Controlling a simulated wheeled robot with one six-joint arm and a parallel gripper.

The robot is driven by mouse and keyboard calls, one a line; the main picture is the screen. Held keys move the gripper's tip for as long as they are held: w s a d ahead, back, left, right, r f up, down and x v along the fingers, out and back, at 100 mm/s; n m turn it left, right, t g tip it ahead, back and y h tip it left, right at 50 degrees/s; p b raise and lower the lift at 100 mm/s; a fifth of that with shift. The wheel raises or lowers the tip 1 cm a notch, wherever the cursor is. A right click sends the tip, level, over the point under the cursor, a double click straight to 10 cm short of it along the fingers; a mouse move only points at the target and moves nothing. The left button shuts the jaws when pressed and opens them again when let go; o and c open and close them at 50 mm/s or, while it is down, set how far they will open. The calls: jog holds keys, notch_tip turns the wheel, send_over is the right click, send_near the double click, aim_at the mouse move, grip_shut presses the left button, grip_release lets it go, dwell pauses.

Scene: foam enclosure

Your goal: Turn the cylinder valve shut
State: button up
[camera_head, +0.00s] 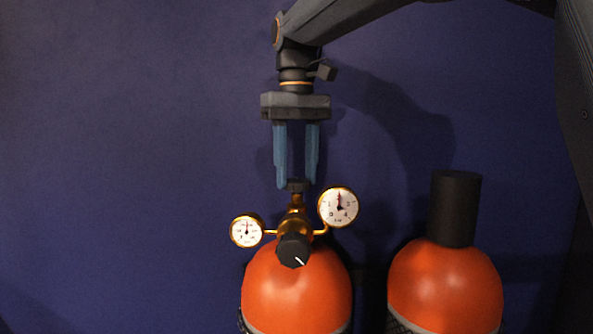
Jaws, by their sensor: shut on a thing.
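An orange gas cylinder (296,291) stands at the bottom middle of the head view. A brass valve body (293,216) sits on its top, with a dark valve knob (298,185) at the upper end. My gripper (298,182) points straight down from above, and its two blue fingers are shut on the valve knob, one on each side. The fingers partly hide the knob. A black regulator knob (293,250) with a white mark faces the camera below the brass body.
Round gauges flank the valve: a smaller one (247,231) on the left and a larger one (339,207) on the right. A second orange cylinder (445,284) with a black cap (455,209) stands to the right. The dark blue wall (120,140) is bare on the left.

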aim_at(297, 180)
jog(key=shift+m, duration=0.5)
jog(key=o, duration=1.1)
jog(key=shift+c, duration=0.2)
jog(key=shift+r, duration=0.1)
notch_tip(297, 180, up, 7)
jog(key=shift+w+r+b, duration=0.1)
jog(key=shift+b, duration=0.8)
jog(key=shift+r, duration=0.25)
